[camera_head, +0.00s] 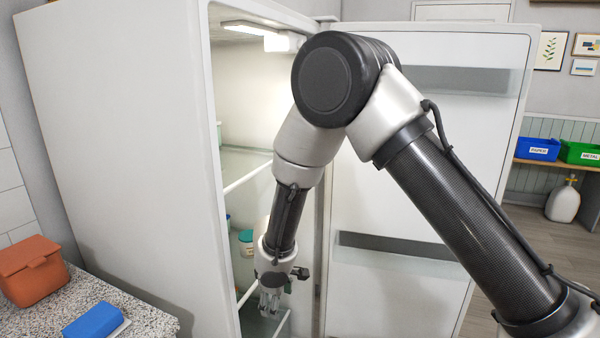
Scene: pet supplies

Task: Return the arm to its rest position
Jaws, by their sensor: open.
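My arm bends over at the elbow and reaches down into the open white fridge (125,130). My gripper (270,303) points down in front of the lower shelves, small in the picture. Its fingers look apart, and nothing shows between them. The fridge door (390,200) stands wide open to the right of the arm. A small jar with a teal lid (246,237) stands on a shelf just left of the wrist. The arm hides part of the fridge interior.
Glass shelf edges (247,178) lie close to the forearm and gripper. A speckled counter (110,305) at the lower left bears an orange box (32,272) and a blue item (93,320). Blue (538,149) and green (580,153) bins stand at the far right.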

